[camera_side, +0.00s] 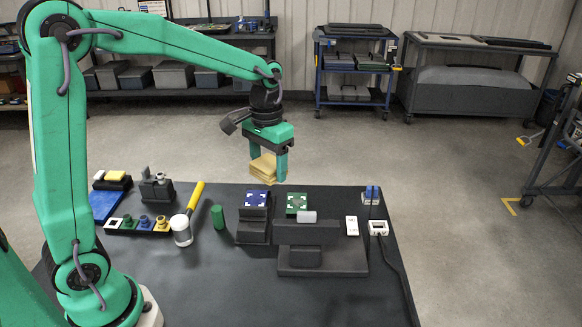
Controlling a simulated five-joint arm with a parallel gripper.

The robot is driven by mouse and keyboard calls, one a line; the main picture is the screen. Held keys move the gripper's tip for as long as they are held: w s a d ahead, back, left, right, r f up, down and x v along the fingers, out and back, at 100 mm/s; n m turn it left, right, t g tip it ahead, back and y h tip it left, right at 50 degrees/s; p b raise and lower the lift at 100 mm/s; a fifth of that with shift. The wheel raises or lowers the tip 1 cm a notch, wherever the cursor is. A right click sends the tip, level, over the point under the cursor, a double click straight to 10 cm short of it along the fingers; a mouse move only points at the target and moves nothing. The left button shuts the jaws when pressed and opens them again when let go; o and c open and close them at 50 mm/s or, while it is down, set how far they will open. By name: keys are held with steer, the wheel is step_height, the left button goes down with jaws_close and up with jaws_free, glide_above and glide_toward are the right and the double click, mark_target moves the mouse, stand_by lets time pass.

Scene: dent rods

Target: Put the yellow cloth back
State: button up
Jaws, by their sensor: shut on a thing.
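The yellow cloth (263,168) is a folded tan-yellow pad held up in the air above the back edge of the table. My gripper (268,167) points down and is shut on the cloth, with a green finger in front of its right part. The cloth hangs clear of the table and of the blocks below it. Another small yellow piece (116,175) lies on a black block at the table's back left; I cannot tell if it is cloth.
The dark table (215,285) holds a yellow-handled mallet (187,218), a green cylinder (218,217), black blocks with a blue (257,198) and a green plate (297,203), and a white socket box (378,228). A tray of colored pieces (138,225) stands left. The front middle is clear.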

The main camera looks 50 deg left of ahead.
steer(key=a+f+n, duration=0.2)
steer(key=s+a+f+n, duration=0.1)
steer(key=a+f+n, duration=0.1)
steer(key=a+n, duration=0.1)
steer(key=a+f+n, duration=0.3)
steer(key=shift+s+a, duration=0.15)
steer(key=shift+a, duration=0.05)
steer(key=shift+a+f, duration=0.1)
glide_above(226, 198)
step_height(226, 198, down, 7)
steer(key=shift+a+r, duration=0.1)
steer(key=shift+f, duration=2.05)
steer(key=shift+f, duration=0.1)
steer(key=o, duration=0.6)
steer(key=shift+o, duration=0.4)
